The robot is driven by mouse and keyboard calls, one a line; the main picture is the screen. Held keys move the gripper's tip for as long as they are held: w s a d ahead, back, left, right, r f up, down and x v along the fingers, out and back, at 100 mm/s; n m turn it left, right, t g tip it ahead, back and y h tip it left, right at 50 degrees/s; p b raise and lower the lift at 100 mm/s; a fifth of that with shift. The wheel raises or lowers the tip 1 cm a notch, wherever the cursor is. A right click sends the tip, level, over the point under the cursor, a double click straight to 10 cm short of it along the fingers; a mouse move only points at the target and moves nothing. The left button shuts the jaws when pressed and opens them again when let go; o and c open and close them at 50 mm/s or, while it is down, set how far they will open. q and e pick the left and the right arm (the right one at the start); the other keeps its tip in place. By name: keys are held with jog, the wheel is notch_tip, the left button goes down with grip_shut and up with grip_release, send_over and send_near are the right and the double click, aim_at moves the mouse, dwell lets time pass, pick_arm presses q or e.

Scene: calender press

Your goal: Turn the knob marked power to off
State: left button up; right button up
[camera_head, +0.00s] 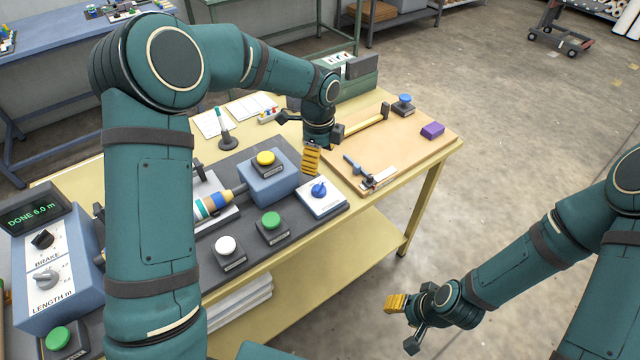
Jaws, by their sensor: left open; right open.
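A blue knob (319,190) sits on a white plate (330,203) at the front edge of the table's dark panel. Its marking is too small to read, so I cannot tell whether it is the power knob. A black knob (42,239) marked BRAKE and a grey knob (47,279) marked LENGTH m are on the blue box at the left. My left gripper (310,161) is open and empty, with its yellow-padded finger just above and behind the blue knob, apart from it. My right gripper (402,322) is open and empty over the floor, away from the table.
Yellow (265,158), green (271,220) and white (226,245) buttons stand left of the blue knob. A display (31,212) reads DONE 6.0 m. A tan board (425,150) with a purple block (432,131) lies right. The floor beside the table is clear.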

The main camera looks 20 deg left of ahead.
aim_at(319, 186)
pick_arm(q)
notch_tip(319, 186, down, 11)
jog(key=shift+w+f+b, duration=0.1)
jog(key=shift+b, duration=0.65)
jog(key=c, duration=1.2)
